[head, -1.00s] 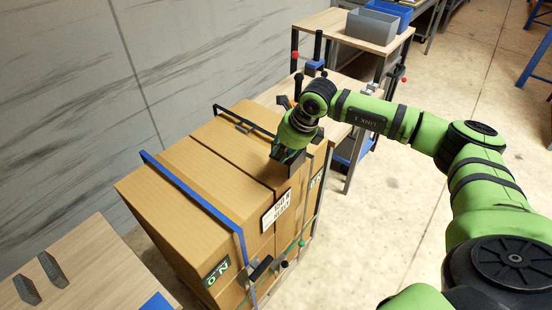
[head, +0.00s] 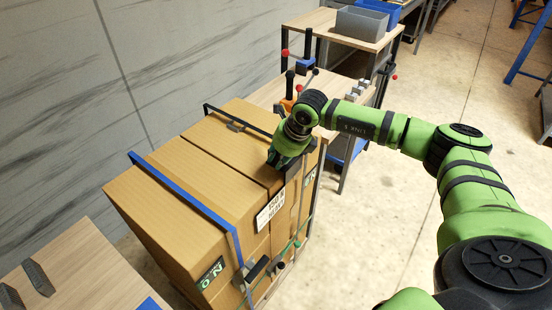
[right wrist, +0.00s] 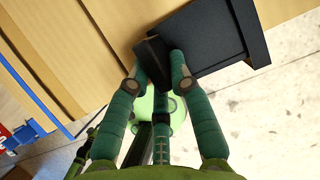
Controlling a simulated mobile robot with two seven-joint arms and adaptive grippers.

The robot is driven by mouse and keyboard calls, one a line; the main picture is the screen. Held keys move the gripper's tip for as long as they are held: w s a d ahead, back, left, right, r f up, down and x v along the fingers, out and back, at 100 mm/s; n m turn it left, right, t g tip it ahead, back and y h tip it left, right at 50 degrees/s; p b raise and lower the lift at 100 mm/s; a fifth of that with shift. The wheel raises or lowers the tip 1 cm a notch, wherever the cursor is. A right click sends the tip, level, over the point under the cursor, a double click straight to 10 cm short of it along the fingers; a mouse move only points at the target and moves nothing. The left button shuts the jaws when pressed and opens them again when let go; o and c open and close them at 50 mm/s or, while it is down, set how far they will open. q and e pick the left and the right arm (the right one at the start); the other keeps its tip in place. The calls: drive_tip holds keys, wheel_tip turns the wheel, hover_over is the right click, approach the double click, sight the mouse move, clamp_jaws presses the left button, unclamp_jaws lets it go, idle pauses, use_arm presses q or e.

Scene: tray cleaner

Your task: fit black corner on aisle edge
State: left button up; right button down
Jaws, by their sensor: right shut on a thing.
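My right gripper (head: 281,162) is at the aisle-side top edge of the strapped cardboard boxes (head: 225,165). It is shut on the black corner (head: 293,173), mostly hidden by the fingers in the head view. In the right wrist view, the black corner (right wrist: 205,42) shows a broad dark plate and a rib between the green fingers (right wrist: 157,78). The plate lies along the cardboard edge (right wrist: 112,25), with floor beyond it. I cannot tell whether the corner is seated flush on the edge. My left gripper is not in view.
A blue strap (head: 190,190) and a black strap (head: 240,122) cross the boxes. Dark angled pieces (head: 38,278) lie on the wooden table at lower left. A bench with grey (head: 362,24) and blue bins stands behind. The aisle floor (head: 375,220) is clear.

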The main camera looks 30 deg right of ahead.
drive_tip(key=shift+w+d+f+b, duration=0.1)
drive_tip(key=shift+w+d+b, duration=0.15)
drive_tip(key=shift+d, duration=0.45)
drive_tip(key=shift+w+d+b, duration=0.2)
drive_tip(key=shift+w+d, duration=0.1)
drive_tip(key=shift+d, duration=0.35)
drive_tip(key=shift+w+d+f+b, duration=0.1)
drive_tip(key=shift+w+d+b, duration=0.15)
drive_tip(key=shift+d, duration=0.45)
drive_tip(key=shift+f, duration=0.25)
drive_tip(key=c, duration=1)
unclamp_jaws()
drive_tip(key=shift+c, duration=0.2)
drive_tip(key=v, duration=1.2)
